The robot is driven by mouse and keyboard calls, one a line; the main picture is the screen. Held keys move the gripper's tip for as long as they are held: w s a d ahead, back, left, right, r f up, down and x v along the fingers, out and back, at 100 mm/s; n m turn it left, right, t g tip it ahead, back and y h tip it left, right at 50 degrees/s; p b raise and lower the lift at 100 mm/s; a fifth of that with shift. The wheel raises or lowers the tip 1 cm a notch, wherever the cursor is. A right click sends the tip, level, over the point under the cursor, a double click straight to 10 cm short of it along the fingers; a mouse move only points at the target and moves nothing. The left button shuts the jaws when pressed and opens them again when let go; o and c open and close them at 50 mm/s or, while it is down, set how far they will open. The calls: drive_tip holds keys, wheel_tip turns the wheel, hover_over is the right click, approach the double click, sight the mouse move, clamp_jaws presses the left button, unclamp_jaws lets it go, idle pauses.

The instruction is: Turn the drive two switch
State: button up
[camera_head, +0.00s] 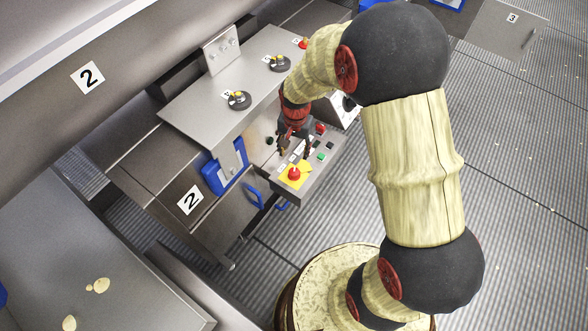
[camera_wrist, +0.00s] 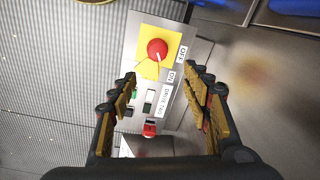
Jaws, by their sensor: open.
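A grey control panel (camera_head: 312,176) carries several buttons and switches. In the wrist view a small dark switch (camera_wrist: 149,98) sits beside a label (camera_wrist: 165,100) that seems to read DRIVE TWO. ON and OFF labels are above it in that picture. The switch's position is too small to tell. My gripper (camera_wrist: 160,80) is open, with one finger on each side of the panel and nothing held between them. In the head view my gripper (camera_head: 295,143) is above the panel and hides part of it, including the switch area.
A red mushroom button on a yellow plate (camera_wrist: 157,49) is near the switch; it also shows in the head view (camera_head: 294,174). A green button (camera_wrist: 133,96) and a red one (camera_wrist: 150,130) lie close by. A metal cabinet top with black knobs (camera_head: 239,100) stands behind.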

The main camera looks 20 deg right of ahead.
hover_over(295, 171)
drive_tip(key=shift+m+g, duration=0.3)
drive_tip(key=shift+m, duration=0.1)
wheel_tip(295, 171, down, 6)
drive_tip(key=shift+w+a, duration=0.1)
drive_tip(key=shift+w, duration=0.05)
wheel_tip(295, 171, down, 7)
drive_tip(key=b, duration=0.2)
drive_tip(key=shift+f+b, duration=0.2)
drive_tip(key=shift+b, duration=0.15)
drive_tip(key=shift+c, duration=1.4)
clamp_jaws()
